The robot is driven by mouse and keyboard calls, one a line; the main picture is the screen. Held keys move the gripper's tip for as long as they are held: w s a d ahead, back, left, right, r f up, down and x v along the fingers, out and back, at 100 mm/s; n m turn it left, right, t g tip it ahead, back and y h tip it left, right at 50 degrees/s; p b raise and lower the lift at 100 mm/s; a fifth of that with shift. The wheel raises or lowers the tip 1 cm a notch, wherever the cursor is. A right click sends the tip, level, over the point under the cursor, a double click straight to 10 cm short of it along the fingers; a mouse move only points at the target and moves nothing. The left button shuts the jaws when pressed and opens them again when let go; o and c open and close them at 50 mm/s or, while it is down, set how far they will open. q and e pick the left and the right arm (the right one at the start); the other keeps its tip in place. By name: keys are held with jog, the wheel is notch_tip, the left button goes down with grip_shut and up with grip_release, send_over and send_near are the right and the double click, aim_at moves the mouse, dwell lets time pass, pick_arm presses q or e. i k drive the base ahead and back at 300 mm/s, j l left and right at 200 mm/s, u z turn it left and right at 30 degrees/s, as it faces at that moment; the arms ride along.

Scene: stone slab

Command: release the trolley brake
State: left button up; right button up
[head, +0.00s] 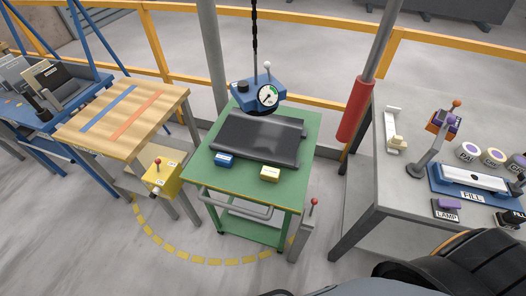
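The green trolley (249,186) stands in the middle of the head view, with a push handle on its near side and a lower shelf. A grey post with a red-knobbed lever (313,203) stands by its near right corner, its lever upright. A yellow box with a red-knobbed lever (157,163) is mounted at the wooden-topped table, left of the trolley. I cannot tell from labels which lever is the brake. Neither gripper's fingers show in view.
A grey bench (390,185) stands right, a wooden-topped table (73,139) left.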

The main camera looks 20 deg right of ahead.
aim_at(314, 202)
jog(key=z, duration=0.4)
jog(key=l+z, duration=0.1)
jog(key=z, duration=0.25)
jog(key=i+z, duration=0.1)
jog(key=z, duration=0.3)
jog(key=k+z, duration=0.5)
jog(key=i, duration=0.5)
